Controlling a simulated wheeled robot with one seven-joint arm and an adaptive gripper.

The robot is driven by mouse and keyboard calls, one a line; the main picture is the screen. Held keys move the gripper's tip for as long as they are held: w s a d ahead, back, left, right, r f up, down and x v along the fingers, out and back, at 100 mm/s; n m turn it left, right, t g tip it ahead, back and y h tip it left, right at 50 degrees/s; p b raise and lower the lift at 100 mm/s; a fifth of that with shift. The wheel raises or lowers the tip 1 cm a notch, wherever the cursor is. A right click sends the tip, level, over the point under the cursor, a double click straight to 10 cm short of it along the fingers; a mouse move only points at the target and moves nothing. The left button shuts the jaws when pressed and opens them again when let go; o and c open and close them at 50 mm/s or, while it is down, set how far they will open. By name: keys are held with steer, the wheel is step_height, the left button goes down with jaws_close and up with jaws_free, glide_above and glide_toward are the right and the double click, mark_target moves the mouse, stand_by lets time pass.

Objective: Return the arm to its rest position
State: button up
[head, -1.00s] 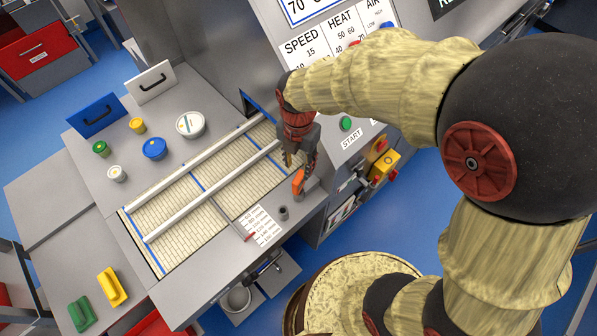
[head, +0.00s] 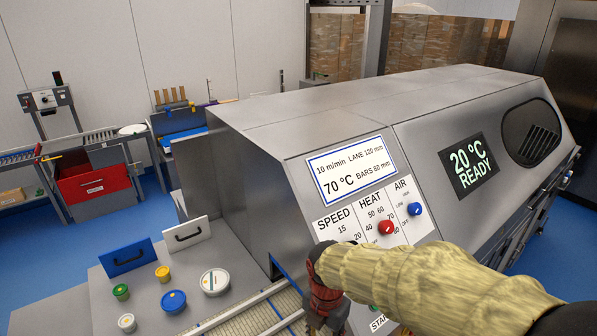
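My gripper (head: 326,322) is at the bottom edge of the head view, pointing down beside the front of the grey machine (head: 330,110). Its fingertips are cut off by the frame edge, so I cannot see whether it is open or shut or what is between the fingers. My arm reaches in from the lower right and covers part of the control panel.
A conveyor (head: 243,319) runs into the machine beside my gripper. Several small tubs, one blue (head: 173,301), and blue (head: 126,257) and white (head: 184,237) handled plates stand on the left table. The panel has a red knob (head: 386,228) and blue knob (head: 415,209).

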steer(key=m, duration=0.3)
steer(key=shift+s+f, duration=0.1)
steer(key=shift+s, duration=0.1)
steer(key=s+d+m+t+b, duration=0.2)
steer(key=s+d+m+b, duration=0.4)
steer(key=m, duration=0.6)
steer(key=s+d+r+m+t+b, duration=0.1)
steer(key=s+d+m+t+b, duration=0.2)
steer(key=m+b, duration=0.6)
steer(key=s+d+m, duration=0.2)
steer(key=d+m, duration=0.1)
steer(key=m, duration=0.1)
steer(key=shift+s+r+t, duration=0.25)
steer(key=shift+s+t, duration=0.05)
steer(key=shift+s, duration=0.1)
